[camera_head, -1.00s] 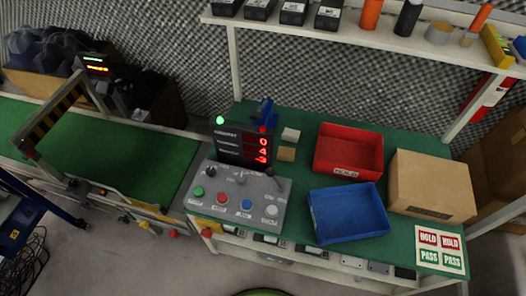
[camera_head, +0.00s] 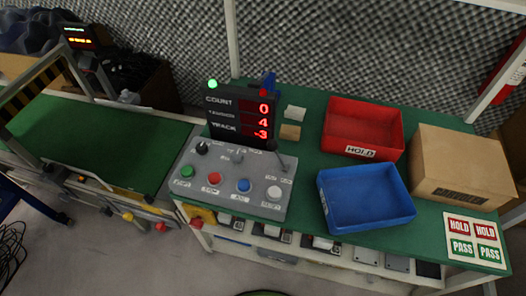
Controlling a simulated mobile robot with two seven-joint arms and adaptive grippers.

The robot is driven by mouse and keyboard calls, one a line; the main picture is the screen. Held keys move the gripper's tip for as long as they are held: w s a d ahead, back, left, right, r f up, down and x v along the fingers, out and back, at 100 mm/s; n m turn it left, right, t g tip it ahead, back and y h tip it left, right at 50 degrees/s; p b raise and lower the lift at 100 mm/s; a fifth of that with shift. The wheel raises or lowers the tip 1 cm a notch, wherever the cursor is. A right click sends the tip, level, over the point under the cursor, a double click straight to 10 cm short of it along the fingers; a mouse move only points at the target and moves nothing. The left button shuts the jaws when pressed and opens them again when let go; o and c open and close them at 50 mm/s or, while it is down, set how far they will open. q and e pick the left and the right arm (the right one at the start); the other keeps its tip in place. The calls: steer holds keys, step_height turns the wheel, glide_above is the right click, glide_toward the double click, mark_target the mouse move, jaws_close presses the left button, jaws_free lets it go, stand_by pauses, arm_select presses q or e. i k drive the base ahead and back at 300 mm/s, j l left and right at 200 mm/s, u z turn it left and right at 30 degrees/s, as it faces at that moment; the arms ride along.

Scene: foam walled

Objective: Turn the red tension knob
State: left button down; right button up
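A red knob (camera_head: 160,226) hangs low at the front of the green conveyor (camera_head: 95,140), beside a yellow knob (camera_head: 127,215). Another small red knob (camera_head: 196,223) sits by a yellow plate below the grey control panel's left corner. I cannot read which one is marked tension. The grey control panel (camera_head: 225,197) has green, red, blue and white buttons, a black dial and a lever. The black display (camera_head: 238,122) behind it reads count 0, a middle row 4 and track -3, with a green lamp lit on top. Neither of my grippers is in view.
On the green bench stand a red bin (camera_head: 335,147) marked HOLD, a blue bin (camera_head: 365,220) and a cardboard box (camera_head: 465,165). A HOLD/PASS card (camera_head: 476,240) lies at the right corner. Bare floor (camera_head: 110,265) lies in front of the conveyor.

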mark_target(161, 227)
steer(key=u, duration=1.4)
